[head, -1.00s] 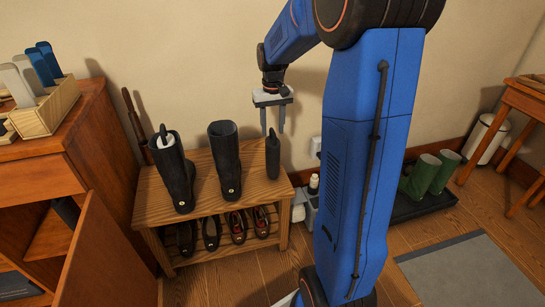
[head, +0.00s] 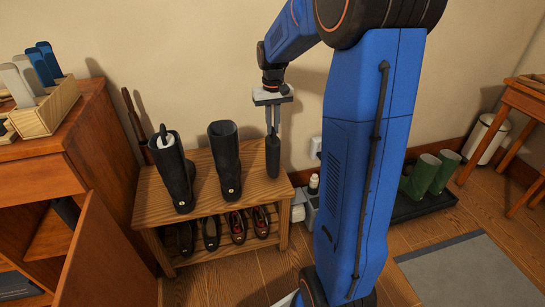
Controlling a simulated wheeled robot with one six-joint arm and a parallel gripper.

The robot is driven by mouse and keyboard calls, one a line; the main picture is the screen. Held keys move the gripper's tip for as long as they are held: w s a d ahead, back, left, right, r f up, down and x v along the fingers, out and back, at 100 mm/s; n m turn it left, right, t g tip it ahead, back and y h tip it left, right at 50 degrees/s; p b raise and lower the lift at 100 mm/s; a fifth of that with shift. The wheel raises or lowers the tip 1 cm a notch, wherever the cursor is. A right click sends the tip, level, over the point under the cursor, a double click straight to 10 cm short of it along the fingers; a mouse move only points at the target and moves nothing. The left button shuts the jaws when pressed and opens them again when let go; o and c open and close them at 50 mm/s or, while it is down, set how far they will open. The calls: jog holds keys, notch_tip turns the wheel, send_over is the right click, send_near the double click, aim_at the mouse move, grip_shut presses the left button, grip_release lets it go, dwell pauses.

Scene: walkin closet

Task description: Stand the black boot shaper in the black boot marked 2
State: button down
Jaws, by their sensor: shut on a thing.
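Two black boots stand on top of the wooden shoe bench. The right boot (head: 225,165) has an open, empty-looking top. Each has a small pale mark near the toe, too small to read. The black boot shaper (head: 273,157) stands upright at the right end of the bench top, to the right of the boots. My gripper (head: 273,130) is above it, pointing down, with its fingers shut on the shaper's top. Whether the shaper still touches the bench is not clear.
The wooden bench (head: 208,213) holds several dark shoes on its lower shelf. A wooden cabinet (head: 40,160) with an open door stands at left.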

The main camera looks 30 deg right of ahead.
jog(key=shift+r, duration=1.2)
